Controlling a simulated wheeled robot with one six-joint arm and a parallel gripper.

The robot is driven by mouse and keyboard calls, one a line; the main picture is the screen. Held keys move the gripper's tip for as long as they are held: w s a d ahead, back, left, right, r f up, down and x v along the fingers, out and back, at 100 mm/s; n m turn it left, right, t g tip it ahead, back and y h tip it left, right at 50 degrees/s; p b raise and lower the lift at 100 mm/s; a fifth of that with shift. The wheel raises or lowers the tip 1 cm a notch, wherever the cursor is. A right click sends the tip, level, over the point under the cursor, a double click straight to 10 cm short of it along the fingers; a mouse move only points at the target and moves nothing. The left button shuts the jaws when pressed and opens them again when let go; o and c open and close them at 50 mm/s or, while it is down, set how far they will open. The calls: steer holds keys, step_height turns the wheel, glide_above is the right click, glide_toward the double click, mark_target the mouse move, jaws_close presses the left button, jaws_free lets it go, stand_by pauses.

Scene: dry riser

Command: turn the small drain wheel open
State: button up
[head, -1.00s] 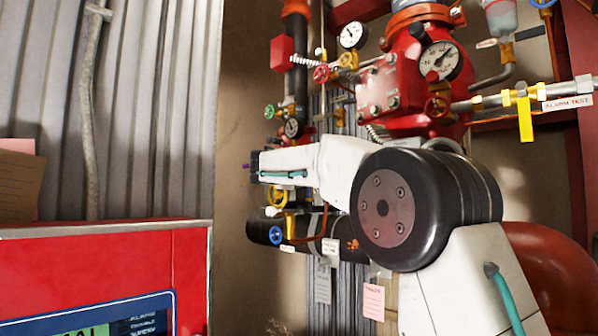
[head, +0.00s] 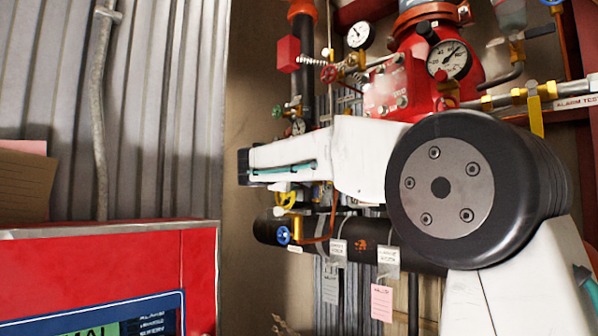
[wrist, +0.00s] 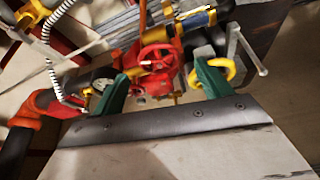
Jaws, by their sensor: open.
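My gripper (wrist: 165,79) shows in the wrist view as two green fingers spread apart with nothing between them. Beyond them, roughly centred, is a red handwheel (wrist: 157,58) on red pipework. A yellow handwheel (wrist: 236,70) is beside the right finger, apparently farther off. In the head view a small yellow wheel (head: 286,199) is partly covered by my arm, and a small blue wheel (head: 283,235) sits below it. A red wheel (head: 328,72) and a green wheel (head: 277,112) are higher up. I cannot tell which is the drain wheel. The head view does not show my fingers.
A red valve body with a pressure gauge (head: 449,59) stands at upper right, near a yellow lever (head: 536,115). A dark horizontal pipe (head: 345,235) runs below my arm, with hanging tags (head: 382,302). A red cabinet (head: 100,270) fills the lower left.

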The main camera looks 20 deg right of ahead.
steer(key=w+d+n+t+y, duration=0.1)
steer(key=y, duration=0.1)
steer(key=w+d+n+t+y, duration=0.1)
steer(key=d+n+t, duration=0.1)
steer(key=w+d+n+t+y, duration=0.1)
steer(key=t+y, duration=0.1)
steer(key=shift+w+d+r+n+y, duration=0.2)
steer(key=shift+w+n+y, duration=0.1)
steer(key=shift+n, duration=0.1)
stand_by(0.4)
steer(key=c, duration=1)
